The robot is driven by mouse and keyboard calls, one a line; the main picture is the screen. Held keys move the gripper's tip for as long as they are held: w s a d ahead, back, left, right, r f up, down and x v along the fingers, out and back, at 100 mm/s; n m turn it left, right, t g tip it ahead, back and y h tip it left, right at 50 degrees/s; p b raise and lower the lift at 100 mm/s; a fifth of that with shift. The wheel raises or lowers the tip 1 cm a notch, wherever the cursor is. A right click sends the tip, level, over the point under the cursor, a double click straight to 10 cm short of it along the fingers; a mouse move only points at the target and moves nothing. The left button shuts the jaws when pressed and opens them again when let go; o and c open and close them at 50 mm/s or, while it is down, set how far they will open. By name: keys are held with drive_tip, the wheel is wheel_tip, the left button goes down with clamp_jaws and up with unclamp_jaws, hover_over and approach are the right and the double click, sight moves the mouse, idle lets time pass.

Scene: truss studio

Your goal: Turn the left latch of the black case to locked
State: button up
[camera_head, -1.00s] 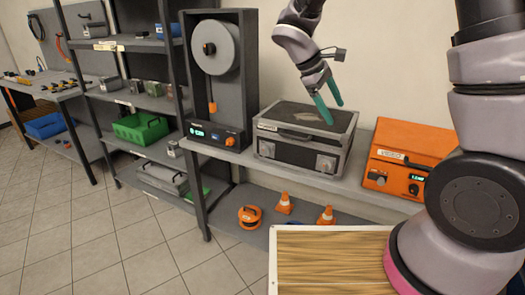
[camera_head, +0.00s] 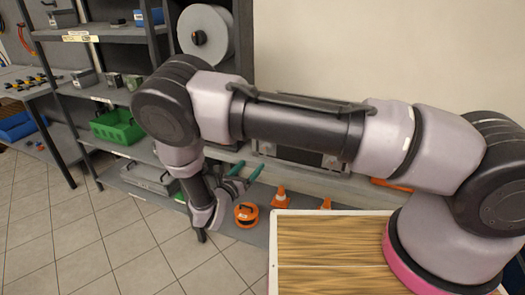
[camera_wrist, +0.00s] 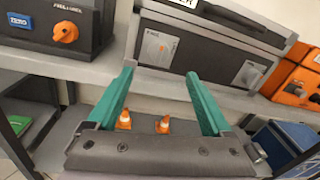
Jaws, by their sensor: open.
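The black case (camera_wrist: 215,35) with grey edges stands on the bench shelf, its front facing me in the wrist view. Its left latch (camera_wrist: 156,48) is a pale square plate with a small turning piece, whose set position I cannot read surely. The right latch (camera_wrist: 248,75) is a similar plate further right. My gripper (camera_wrist: 158,75) has two green fingers, open and empty, in front of and below the left latch, apart from it. In the head view my gripper (camera_head: 248,170) is low before the shelf, and my arm hides most of the case (camera_head: 298,155).
A dark machine (camera_wrist: 50,25) with an orange knob stands left of the case, and an orange unit (camera_wrist: 300,78) right of it. The bench edge (camera_wrist: 180,92) runs below the case.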

drive_tip(key=x, duration=1)
drive_tip(key=shift+w, duration=0.4)
drive_tip(key=shift+f, duration=0.15)
clamp_jaws()
